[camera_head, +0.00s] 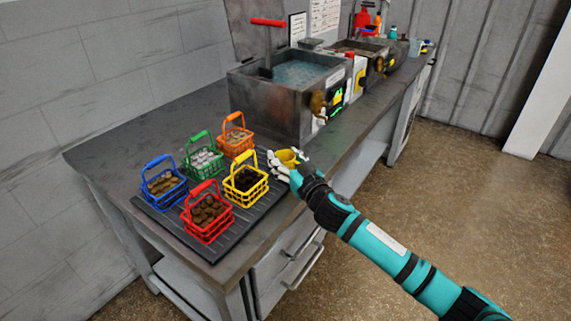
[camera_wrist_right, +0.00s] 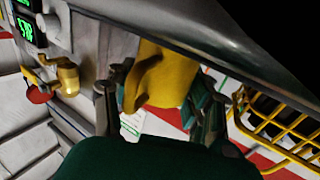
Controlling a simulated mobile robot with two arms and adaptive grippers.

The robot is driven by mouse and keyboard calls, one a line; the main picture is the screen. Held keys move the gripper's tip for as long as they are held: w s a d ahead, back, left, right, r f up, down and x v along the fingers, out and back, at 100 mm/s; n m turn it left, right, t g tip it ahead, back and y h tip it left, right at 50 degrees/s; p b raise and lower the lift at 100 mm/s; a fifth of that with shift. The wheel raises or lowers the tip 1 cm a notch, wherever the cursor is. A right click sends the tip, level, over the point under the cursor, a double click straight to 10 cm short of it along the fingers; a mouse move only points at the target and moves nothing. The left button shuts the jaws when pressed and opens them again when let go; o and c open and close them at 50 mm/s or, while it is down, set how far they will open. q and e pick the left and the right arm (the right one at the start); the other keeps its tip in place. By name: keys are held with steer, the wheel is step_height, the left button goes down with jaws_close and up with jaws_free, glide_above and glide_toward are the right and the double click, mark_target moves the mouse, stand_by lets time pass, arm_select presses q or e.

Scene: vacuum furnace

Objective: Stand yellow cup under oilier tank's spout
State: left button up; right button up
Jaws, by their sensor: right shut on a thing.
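My right gripper (camera_head: 285,161) is shut on the yellow cup (camera_head: 289,157) at the front edge of the bench. The cup fills the middle of the right wrist view (camera_wrist_right: 168,78), looking tilted there, with fingers on both sides. The near metal tank (camera_head: 266,105) holds bluish liquid and has a brass spout (camera_head: 318,103) low on its front; a brass spout also shows in the right wrist view (camera_wrist_right: 66,76), left of the cup and apart from it. The far tank (camera_head: 345,48) looks browner inside and has a brass spout (camera_head: 379,64). My left gripper is not in view.
A dark ribbed mat (camera_head: 239,231) holds several colored baskets; the yellow basket (camera_head: 246,186) is close left of my gripper. Displays and red-topped controls (camera_head: 350,72) stand between the tanks. Bottles (camera_head: 377,22) are at the far end. The bench front edge is a narrow free strip.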

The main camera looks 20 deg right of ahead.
mark_target(285, 156)
steer(key=shift+c, duration=1.1)
steer(key=shift+r, duration=0.65)
step_height(285, 156, up, 2)
steer(key=shift+r, duration=0.1)
steer(key=s+a+r, duration=0.1)
steer(key=s+a, duration=0.1)
steer(key=s, duration=0.6)
steer(key=s+a+r, duration=0.1)
steer(key=s+a, duration=0.2)
steer(key=s, duration=0.4)
steer(key=s+d+f+m+h+p, duration=0.1)
steer(key=s+d+f, duration=0.1)
steer(key=s, duration=0.6)
steer(key=s+d+f+m+h+p, duration=0.1)
steer(key=s+f, duration=0.3)
steer(key=s, duration=0.4)
steer(key=shift+d+h+p, duration=0.55)
steer(key=shift+h+p, duration=0.15)
